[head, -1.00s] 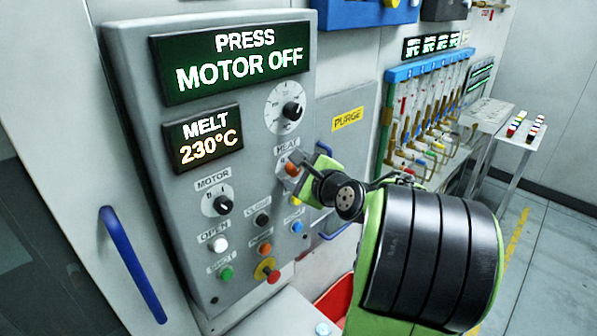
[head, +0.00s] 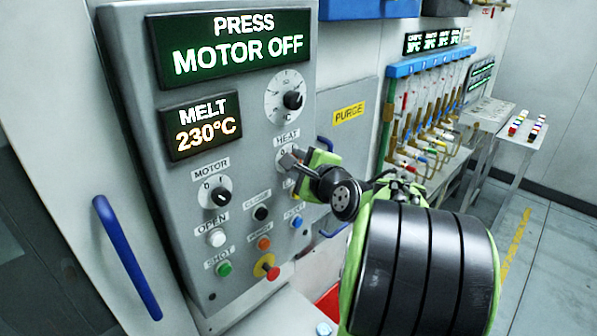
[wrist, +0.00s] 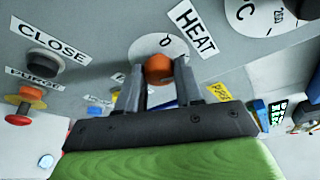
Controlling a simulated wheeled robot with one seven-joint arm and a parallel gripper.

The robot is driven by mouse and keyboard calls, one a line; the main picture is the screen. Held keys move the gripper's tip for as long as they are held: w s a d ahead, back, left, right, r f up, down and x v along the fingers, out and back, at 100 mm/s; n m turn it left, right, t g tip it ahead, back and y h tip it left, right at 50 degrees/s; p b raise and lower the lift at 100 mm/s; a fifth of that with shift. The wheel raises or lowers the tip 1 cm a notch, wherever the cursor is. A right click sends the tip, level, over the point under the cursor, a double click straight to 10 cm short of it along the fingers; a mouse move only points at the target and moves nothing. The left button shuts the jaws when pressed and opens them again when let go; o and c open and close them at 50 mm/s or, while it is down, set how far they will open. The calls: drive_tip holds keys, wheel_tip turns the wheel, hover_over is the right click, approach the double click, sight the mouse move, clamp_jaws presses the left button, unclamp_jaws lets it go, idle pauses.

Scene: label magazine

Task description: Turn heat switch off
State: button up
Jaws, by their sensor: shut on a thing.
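The heat switch (wrist: 158,69) is an orange knob on a round white plate beside the HEAT label in the wrist view. My gripper (wrist: 160,75) has one finger on each side of the knob and is shut on it. In the head view my gripper (head: 291,160) is at the white plate under the HEAT label (head: 287,138), and its fingers cover the knob. A "0" mark shows on the plate above the knob in the wrist view. The knob's exact pointing direction is hidden by the fingers.
The grey panel also holds the motor switch (head: 221,196), a temperature dial (head: 293,100), a white open button (head: 216,237) and a red emergency-type button (head: 272,273). The display (head: 228,47) reads PRESS MOTOR OFF; another (head: 205,126) reads MELT 230°C. A blue handle (head: 127,257) stands at left.

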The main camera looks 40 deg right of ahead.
drive_tip(key=n+t+b, duration=0.1)
drive_tip(key=n+b, duration=0.2)
drive_tip(key=b, duration=0.2)
drive_tip(key=n+t+h+b, duration=0.1)
drive_tip(key=n+b, duration=0.2)
drive_tip(key=b, duration=0.2)
drive_tip(key=f+n+t+b, duration=0.1)
drive_tip(key=n+b, duration=0.3)
drive_tip(key=b, duration=0.2)
drive_tip(key=shift+h, duration=0.3)
drive_tip(key=shift+n, duration=0.3)
drive_tip(key=shift+r, duration=0.1)
drive_tip(key=o, duration=1)
drive_tip(key=shift+o, duration=0.2)
